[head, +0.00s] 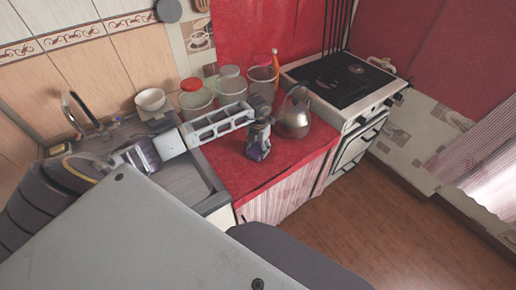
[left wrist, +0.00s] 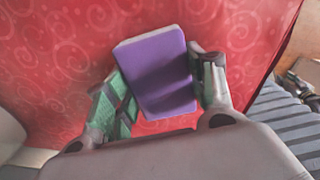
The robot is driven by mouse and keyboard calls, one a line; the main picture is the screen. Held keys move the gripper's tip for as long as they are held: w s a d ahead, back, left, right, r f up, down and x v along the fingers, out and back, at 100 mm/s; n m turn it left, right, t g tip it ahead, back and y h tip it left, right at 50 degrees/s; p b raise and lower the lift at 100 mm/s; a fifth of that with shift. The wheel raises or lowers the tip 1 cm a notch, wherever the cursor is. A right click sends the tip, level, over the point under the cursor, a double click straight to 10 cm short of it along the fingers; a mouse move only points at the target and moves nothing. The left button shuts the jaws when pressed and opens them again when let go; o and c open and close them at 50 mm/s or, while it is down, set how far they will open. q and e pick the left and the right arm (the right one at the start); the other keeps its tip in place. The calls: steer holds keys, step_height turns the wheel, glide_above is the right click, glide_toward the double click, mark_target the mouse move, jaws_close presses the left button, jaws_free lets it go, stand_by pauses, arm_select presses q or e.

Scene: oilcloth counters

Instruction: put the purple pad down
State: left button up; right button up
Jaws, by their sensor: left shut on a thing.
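My left gripper (head: 257,150) is over the red-covered counter, in front of the kettle. In the left wrist view the purple pad (left wrist: 157,72) is between the two fingers of the left gripper (left wrist: 160,90), which is shut on it. The pad is a rounded block with a purple face and a paler edge at the top and left. The red patterned oilcloth (left wrist: 50,60) lies behind it. I cannot tell whether the pad touches the cloth. In the head view the pad is mostly hidden by the fingers. My right gripper does not show.
A metal kettle (head: 293,117) stands close to the right of my left gripper. Glass jars (head: 196,100) stand behind it, and a stove (head: 350,85) is at the right. A sink (head: 185,180) with a white bowl (head: 150,99) is at the left. The counter's front strip is clear.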

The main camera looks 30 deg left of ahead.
mark_target(258, 147)
arm_select(q)
steer(key=shift+f, duration=0.1)
steer(key=o, duration=1)
step_height(258, 147, up, 7)
steer(key=shift+r+b, duration=0.2)
steer(key=shift+b, duration=0.1)
steer(key=shift+r, duration=2.4)
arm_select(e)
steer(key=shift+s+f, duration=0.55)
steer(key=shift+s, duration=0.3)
